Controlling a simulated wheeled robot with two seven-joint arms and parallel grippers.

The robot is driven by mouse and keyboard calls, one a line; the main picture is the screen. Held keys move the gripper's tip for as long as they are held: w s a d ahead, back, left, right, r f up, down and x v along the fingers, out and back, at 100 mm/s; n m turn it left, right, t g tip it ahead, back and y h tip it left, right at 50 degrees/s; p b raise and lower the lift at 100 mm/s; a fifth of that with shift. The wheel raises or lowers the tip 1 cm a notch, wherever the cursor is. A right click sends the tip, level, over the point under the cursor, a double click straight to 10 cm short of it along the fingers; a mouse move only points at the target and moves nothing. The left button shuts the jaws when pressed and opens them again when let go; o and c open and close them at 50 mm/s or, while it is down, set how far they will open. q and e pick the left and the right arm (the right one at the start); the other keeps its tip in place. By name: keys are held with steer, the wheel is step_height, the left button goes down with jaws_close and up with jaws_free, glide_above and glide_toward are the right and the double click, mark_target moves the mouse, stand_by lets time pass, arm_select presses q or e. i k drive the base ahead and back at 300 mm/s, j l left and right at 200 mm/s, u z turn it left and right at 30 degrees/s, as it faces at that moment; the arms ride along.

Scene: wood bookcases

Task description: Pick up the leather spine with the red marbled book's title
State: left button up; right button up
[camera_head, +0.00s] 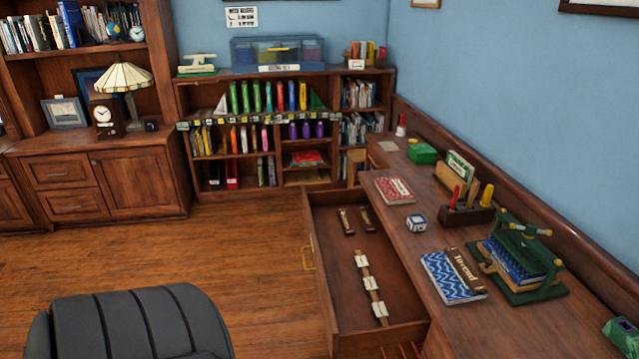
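The red marbled book (394,189) lies flat on the long wooden desk, with a pale label on its cover. The open drawer (335,325) below the desk edge holds two short brown spine-like strips (346,221) (367,219) side by side at its far end. Nearer in the drawer lies a longer brown strip with several white pieces on it (371,286). Another dark brown spine with pale lettering (465,270) lies on a blue-and-white patterned book (447,280) on the desk. The lettering is too small to read. Neither gripper is in view.
A green book press (542,257) holding a blue book stands at the right of the desk. A tool holder (467,214), a small cube (416,222) and a green box (422,154) are also there. A dark chair (135,325) stands front left. The wooden floor between is clear.

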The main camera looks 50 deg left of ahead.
mark_target(345, 218)
steer(key=u, duration=1.45)
steer(key=i+j+z, duration=0.2)
steer(key=z, duration=0.25)
steer(key=i+j+z, duration=0.2)
steer(key=j+z, duration=0.25)
steer(key=l, duration=0.1)
